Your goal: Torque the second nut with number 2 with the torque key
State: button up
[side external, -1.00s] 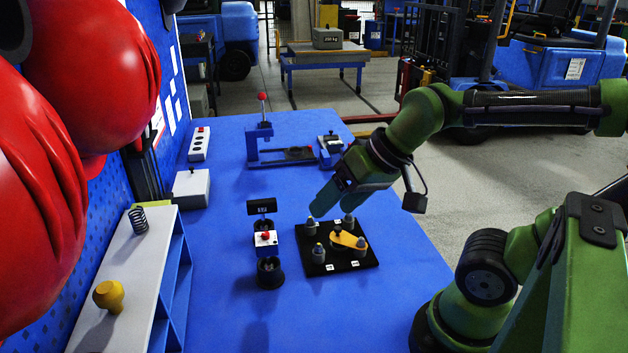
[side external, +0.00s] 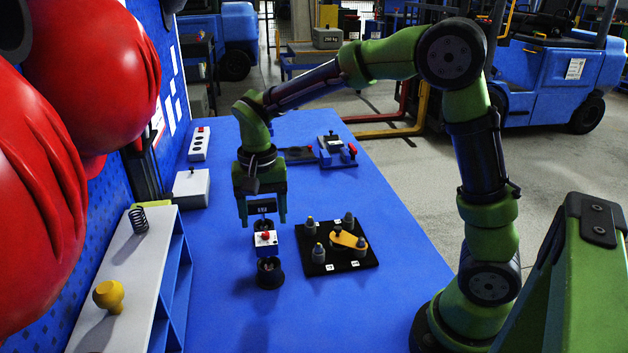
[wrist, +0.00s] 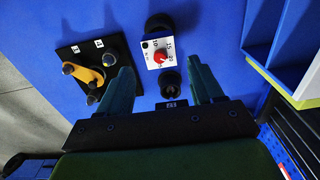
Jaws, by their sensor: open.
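The torque key (side external: 265,240) appears to be the white box with a red knob and dial, between black round ends, with a small black display (side external: 262,207) behind. In the wrist view the white box (wrist: 150,46) lies ahead between my fingers. My gripper (side external: 263,222) is open and empty, pointing down over the display end; it also shows in the wrist view (wrist: 160,67). Right of it, a black plate (side external: 322,236) carries several grey nuts or posts, one at the front left (side external: 318,254), and an orange arm (side external: 344,239). I cannot tell which label reads 2.
A blue press stand (side external: 295,153), partly hidden by my arm, and a small vise-like fixture (side external: 335,148) stand at the back. A white box (side external: 191,188) and a button box (side external: 199,144) are at the left. A shelf (side external: 120,275) runs along the left. The front table is clear.

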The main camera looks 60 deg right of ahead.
aim_at(266, 233)
jog(key=shift+f, duration=4.15)
jog(key=c, duration=1)
jog(key=shift+c, duration=0.2)
